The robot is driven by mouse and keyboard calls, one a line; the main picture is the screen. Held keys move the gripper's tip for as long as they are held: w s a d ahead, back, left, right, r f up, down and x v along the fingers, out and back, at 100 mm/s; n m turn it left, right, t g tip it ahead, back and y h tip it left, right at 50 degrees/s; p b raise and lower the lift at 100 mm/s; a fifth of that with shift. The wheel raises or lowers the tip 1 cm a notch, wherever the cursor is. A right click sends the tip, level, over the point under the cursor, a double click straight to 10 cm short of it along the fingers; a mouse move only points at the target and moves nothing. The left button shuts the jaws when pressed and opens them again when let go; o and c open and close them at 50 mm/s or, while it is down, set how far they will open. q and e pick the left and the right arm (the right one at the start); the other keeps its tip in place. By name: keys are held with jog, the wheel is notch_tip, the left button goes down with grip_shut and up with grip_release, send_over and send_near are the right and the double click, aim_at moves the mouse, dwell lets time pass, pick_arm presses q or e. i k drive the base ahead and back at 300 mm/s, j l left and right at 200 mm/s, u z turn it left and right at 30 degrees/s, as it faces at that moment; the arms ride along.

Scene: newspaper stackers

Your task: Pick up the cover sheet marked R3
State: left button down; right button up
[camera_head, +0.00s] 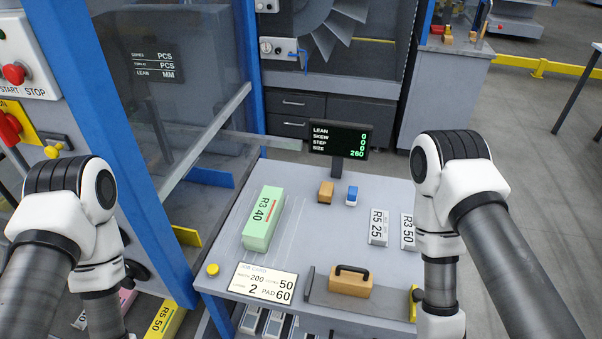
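A pale green block marked R3 40 (263,218) lies on the left part of the grey table, with a small red strip on its top. I cannot tell which R3 piece is the cover sheet. My arms come down at the left and right of the picture, and both grippers are below the bottom edge, out of view.
A job card (262,283) lies at the table's front left. A wooden block with a black handle (350,282) is at the front. A small display (340,139) stands at the back. A blue-framed machine (125,120) borders the left. The table's middle is mostly clear.

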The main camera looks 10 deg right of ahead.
aim_at(408, 231)
jog(key=z, duration=0.9)
